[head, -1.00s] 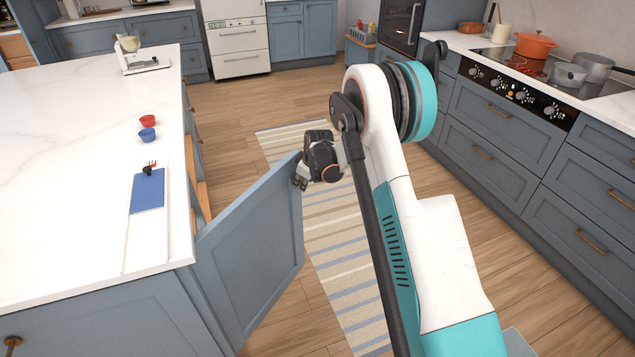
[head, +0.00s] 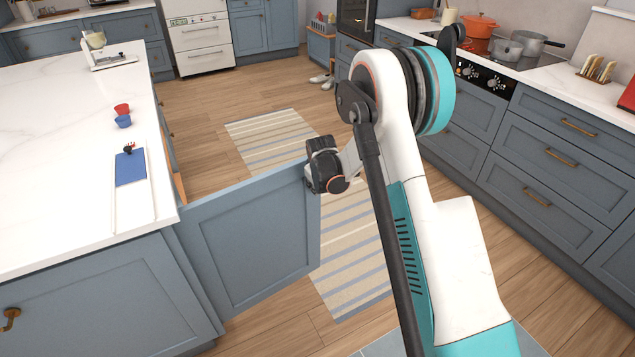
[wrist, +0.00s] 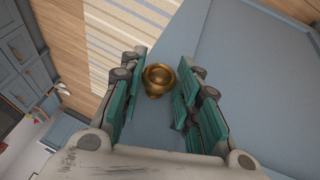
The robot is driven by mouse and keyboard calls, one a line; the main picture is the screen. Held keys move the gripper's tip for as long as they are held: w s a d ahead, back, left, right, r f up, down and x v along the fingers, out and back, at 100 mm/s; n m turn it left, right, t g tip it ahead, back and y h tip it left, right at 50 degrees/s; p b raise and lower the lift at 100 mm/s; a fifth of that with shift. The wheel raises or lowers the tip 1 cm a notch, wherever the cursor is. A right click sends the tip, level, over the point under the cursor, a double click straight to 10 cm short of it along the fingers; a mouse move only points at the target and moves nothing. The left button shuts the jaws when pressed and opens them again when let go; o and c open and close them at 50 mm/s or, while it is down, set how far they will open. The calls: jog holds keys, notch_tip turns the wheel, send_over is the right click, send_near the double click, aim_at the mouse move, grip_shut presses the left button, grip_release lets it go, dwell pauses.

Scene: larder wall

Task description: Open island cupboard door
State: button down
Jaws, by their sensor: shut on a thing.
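The island cupboard door (head: 258,240) is a blue-grey panel in the head view, hinged at the island's near right corner. It stands wide open, swung out from the island's right side over the floor. My gripper (head: 314,182) is at the door's free upper edge, with its fingertips partly hidden. In the wrist view, a round brass knob (wrist: 159,80) on the door sits between the two green-padded fingers of my gripper (wrist: 160,88), which is shut on it.
The white-topped island (head: 60,200) is at the left, holding a blue-and-white board (head: 130,168) and small red and blue cups. A striped rug (head: 350,240) lies beyond the door. Drawers (head: 545,150) line the right side, with wood floor between.

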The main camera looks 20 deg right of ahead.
dwell(0.3)
jog(key=c, duration=1.2)
grip_release()
jog(key=shift+s+r, duration=0.1)
jog(key=shift+r, duration=0.05)
jog(key=v, duration=1.1)
jog(key=shift+s+r, duration=0.15)
jog(key=shift+r, duration=0.2)
